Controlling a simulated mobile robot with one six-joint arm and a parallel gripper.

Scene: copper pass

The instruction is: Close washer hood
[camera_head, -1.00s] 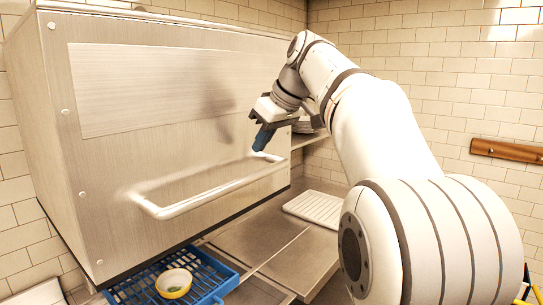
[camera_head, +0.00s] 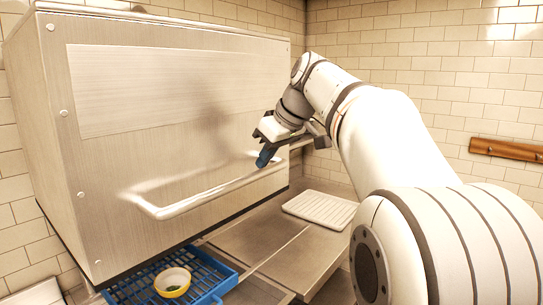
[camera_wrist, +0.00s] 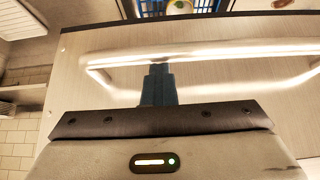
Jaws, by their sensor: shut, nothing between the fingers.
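The washer hood (camera_head: 170,110) is a big brushed-steel box in the head view, raised above the counter with a gap under its lower edge. Its bar handle (camera_head: 205,197) runs across the lower front. My gripper (camera_head: 265,158) is shut and empty, its blue fingertips at the handle's right end. In the wrist view, the shut fingers (camera_wrist: 157,75) point at the handle bar (camera_wrist: 215,50) and overlap it near its left part. I cannot tell whether they touch it.
A blue rack (camera_head: 205,278) with a yellow-rimmed bowl (camera_head: 172,282) sits under the hood's front edge. A white ribbed tray (camera_head: 320,208) lies on the steel counter (camera_head: 262,245) to the right. A wooden rail (camera_head: 505,150) is on the tiled wall.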

